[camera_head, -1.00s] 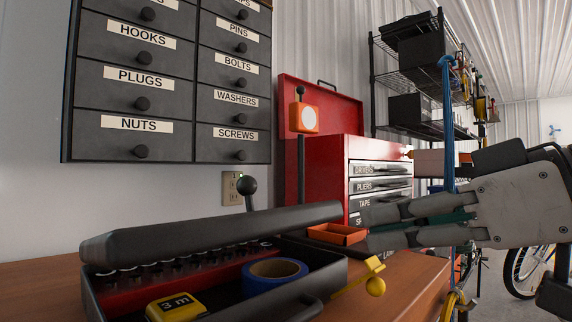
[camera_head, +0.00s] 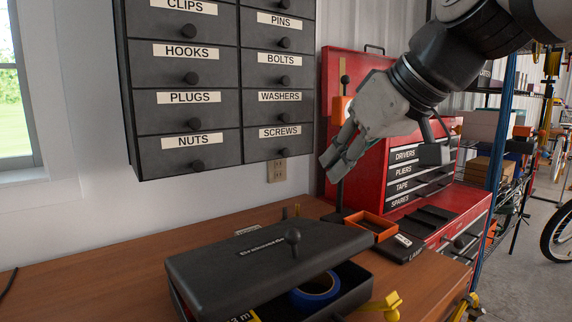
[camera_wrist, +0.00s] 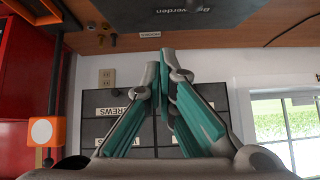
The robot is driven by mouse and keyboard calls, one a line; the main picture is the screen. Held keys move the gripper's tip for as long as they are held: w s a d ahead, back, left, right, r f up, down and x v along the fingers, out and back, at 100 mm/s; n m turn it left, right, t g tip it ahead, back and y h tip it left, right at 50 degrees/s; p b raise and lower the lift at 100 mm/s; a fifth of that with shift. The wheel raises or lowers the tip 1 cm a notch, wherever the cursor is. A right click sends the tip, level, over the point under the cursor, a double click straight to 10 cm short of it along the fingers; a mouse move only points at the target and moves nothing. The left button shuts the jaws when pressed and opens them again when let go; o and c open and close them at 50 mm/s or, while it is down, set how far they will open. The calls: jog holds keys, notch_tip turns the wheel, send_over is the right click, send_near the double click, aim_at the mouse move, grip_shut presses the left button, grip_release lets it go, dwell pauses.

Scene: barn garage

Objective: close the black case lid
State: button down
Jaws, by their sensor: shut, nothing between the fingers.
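The black case (camera_head: 352,295) sits on the wooden workbench. Its lid (camera_head: 215,265), with a round knob (camera_head: 292,238) on top, lies at a low slant over it, with a gap at the front and right side. A blue tape roll (camera_head: 316,291) and part of a yellow tape measure (camera_head: 243,317) show in the gap. In the wrist view the lid (camera_wrist: 175,12) appears upside down at the top. My gripper (camera_head: 332,168) is shut and empty, raised behind and above the case, in front of the red tool chest. Its closed fingers also show in the wrist view (camera_wrist: 160,72).
The red tool chest (camera_head: 400,172) stands behind right, with an orange tray (camera_head: 370,226) near it. A yellow clamp (camera_head: 388,304) is by the case's right end. Labelled drawers (camera_head: 190,100) hang on the wall. The bench's left part (camera_head: 70,295) is mostly clear.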

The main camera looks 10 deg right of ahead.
notch_tip(320, 180, up, 6)
jog(key=w+a+g+p, duration=0.1)
jog(key=g+p, duration=0.3)
jog(key=p, duration=0.9)
jog(key=shift+w+a+f+h+p, duration=0.3)
jog(key=shift+a+p, duration=0.1)
jog(key=shift+a, duration=0.45)
jog(key=shift+s+d+f+x, duration=0.15)
jog(key=shift+s+x, duration=0.25)
jog(key=shift+x, duration=1.75)
jog(key=shift+s+f+x, duration=0.2)
jog(key=shift+s+x, duration=0.2)
jog(key=shift+x, duration=1.75)
jog(key=shift+s+d+f+x, duration=0.15)
jog(key=shift+s+x, duration=0.25)
jog(key=shift+x, duration=1.75)
jog(key=shift+f, duration=0.1)
